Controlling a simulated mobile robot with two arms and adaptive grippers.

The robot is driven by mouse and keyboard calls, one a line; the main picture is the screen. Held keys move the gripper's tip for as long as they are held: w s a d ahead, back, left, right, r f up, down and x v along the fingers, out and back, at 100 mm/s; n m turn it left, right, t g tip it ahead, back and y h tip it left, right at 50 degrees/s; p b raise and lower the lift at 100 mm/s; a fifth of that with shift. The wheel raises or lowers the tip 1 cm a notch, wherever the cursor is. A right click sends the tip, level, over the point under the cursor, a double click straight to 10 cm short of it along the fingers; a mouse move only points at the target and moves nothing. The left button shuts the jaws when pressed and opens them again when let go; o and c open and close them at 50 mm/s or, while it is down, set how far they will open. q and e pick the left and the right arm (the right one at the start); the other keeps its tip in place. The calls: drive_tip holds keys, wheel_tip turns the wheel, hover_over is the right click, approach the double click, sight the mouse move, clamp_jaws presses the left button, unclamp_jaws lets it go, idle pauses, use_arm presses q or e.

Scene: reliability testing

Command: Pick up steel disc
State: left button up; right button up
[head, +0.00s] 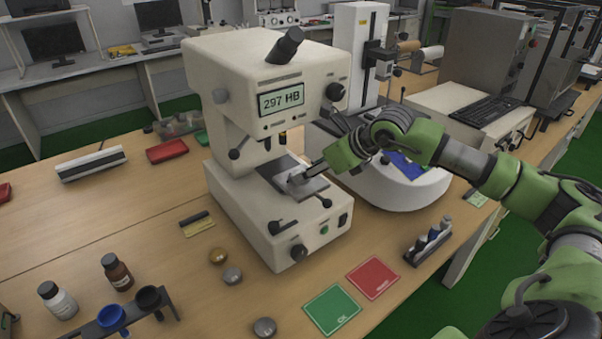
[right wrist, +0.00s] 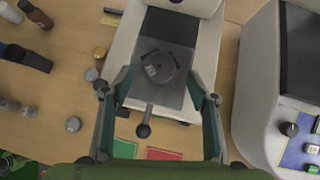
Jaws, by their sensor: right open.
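A grey steel disc (right wrist: 159,67) lies flat on the dark stage plate (right wrist: 180,28) of the hardness tester (head: 262,75), with a small light marking on its top. In the head view the disc is mostly hidden by my gripper. My right gripper (right wrist: 158,88) is open, its two fingers apart on either side of the stage in the wrist view, with the disc between and slightly beyond the tips. In the head view my right gripper (head: 303,178) is over the stage. Contact cannot be told. My left gripper is not in view.
Two more grey discs (head: 232,276) (head: 264,327) and a brass-coloured disc (head: 218,256) lie on the table. Green (head: 332,309) and red (head: 372,277) cards lie front right. Bottles (head: 117,271) and a rack (head: 125,318) stand left. The tester's head overhangs the stage.

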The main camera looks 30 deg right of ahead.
drive_tip(key=shift+p+x, duration=0.3)
drive_tip(key=shift+x, duration=1.25)
drive_tip(key=shift+s, duration=0.1)
drive_tip(key=shift+c, duration=0.3)
drive_tip(key=c, duration=1.3)
drive_tip(key=shift+r, duration=0.1)
